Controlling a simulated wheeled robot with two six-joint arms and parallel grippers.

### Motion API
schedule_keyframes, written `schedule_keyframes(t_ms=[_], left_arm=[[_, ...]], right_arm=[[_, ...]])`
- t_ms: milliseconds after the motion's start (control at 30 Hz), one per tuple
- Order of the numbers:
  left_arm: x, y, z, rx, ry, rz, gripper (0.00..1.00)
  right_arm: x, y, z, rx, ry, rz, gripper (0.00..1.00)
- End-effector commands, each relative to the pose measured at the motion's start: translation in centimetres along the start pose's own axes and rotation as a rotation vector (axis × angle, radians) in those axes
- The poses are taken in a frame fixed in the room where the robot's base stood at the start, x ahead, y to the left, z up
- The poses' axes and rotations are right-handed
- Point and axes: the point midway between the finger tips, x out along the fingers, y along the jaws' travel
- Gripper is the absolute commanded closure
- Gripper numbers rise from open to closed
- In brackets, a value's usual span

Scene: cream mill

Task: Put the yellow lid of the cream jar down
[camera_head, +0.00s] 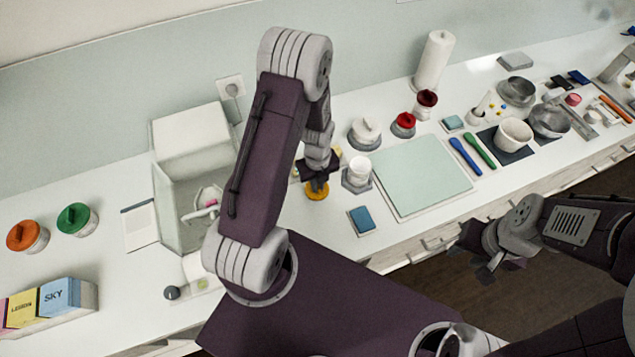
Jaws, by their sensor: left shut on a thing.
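The yellow lid (317,193) is at the tips of my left gripper (317,180), which is shut on it. The lid is low over the white counter, left of the green mat; I cannot tell whether it touches the counter. A white, lidless-looking jar (359,169) on a grey base stands just right of the gripper; it may be the cream jar. My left wrist hides part of the area behind the lid. My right gripper (488,257) hangs in front of the counter's edge, over the floor, away from the jars; its jaw opening is unclear.
A pale green mat (425,178) lies right of the jar, with a blue block (362,219) at its left. A white-lidded jar (365,131) and red-lidded jar (403,124) stand behind. A clear-sided box (178,215) stands left. Counter between box and lid is partly hidden by my arm.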

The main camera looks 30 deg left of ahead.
Motion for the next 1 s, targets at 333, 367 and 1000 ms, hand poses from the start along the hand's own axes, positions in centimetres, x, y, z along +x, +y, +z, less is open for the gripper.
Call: schedule_keyframes(t_ms=[333, 367, 1000], left_arm=[[0.4, 0.0, 0.0, 0.0, 0.0, 0.0, 0.9], [0.3, 0.0, 0.0, 0.0, 0.0, 0.0, 0.81], [-5.6, -0.2, 0.2, 0.0, -0.007, -0.006, 0.7]], right_arm=[[0.3, 0.0, 0.0, 0.0, 0.0, 0.0, 0.64], [0.3, 0.0, 0.0, 0.0, 0.0, 0.0, 0.64], [0.6, 0.0, 0.1, 0.0, 0.0, 0.0, 0.64]])
